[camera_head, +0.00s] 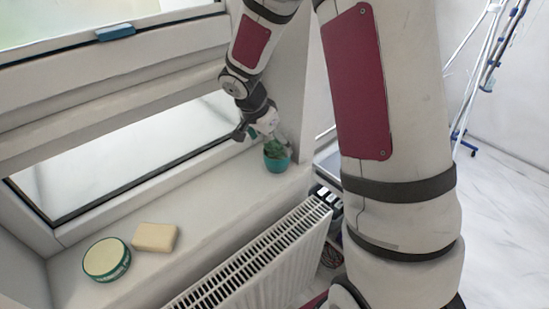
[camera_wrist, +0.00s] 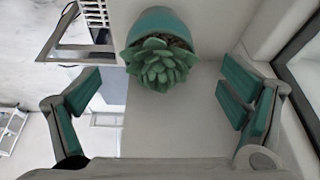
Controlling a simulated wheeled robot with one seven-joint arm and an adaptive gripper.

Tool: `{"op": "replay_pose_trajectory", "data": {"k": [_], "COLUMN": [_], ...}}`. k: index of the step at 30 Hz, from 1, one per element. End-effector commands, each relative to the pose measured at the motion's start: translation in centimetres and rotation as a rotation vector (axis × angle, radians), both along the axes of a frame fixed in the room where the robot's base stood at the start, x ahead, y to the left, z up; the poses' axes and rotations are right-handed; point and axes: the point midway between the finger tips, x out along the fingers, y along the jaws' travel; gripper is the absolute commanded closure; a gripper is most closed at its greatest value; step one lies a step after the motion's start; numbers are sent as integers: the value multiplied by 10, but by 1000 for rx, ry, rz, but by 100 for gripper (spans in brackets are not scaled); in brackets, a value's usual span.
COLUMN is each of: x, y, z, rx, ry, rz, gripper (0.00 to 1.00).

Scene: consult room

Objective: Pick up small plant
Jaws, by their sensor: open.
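The small plant (camera_head: 277,152) is a green succulent in a teal pot, standing upright on the white windowsill (camera_head: 200,205) at its far right end. In the wrist view the plant (camera_wrist: 158,64) is at the top middle, with its green leaves facing the camera and the teal pot behind them. My gripper (camera_head: 262,135) is at the plant in the head view, partly hiding it. In the wrist view my gripper (camera_wrist: 158,105) is open and empty, its teal-padded fingers wide apart, one to each side of and below the plant. I cannot tell whether anything touches.
A round green-and-white tin (camera_head: 107,259) and a cream block (camera_head: 154,237) lie on the near left part of the sill. A white radiator (camera_head: 255,262) is below the sill's front edge. The window frame (camera_head: 130,165) runs behind. The middle of the sill is clear.

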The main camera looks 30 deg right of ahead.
Motion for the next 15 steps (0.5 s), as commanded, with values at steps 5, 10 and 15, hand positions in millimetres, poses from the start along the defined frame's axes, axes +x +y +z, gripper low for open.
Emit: {"op": "replay_pose_trajectory", "data": {"k": [5, 10, 15], "x": [3, 3, 4], "y": [-8, -11, -16], "z": [-20, -28, -48], "rx": [-1, 0, 1], "ry": [1, 0, 4], "rz": [0, 0, 0], "gripper": [9, 9, 9]}}
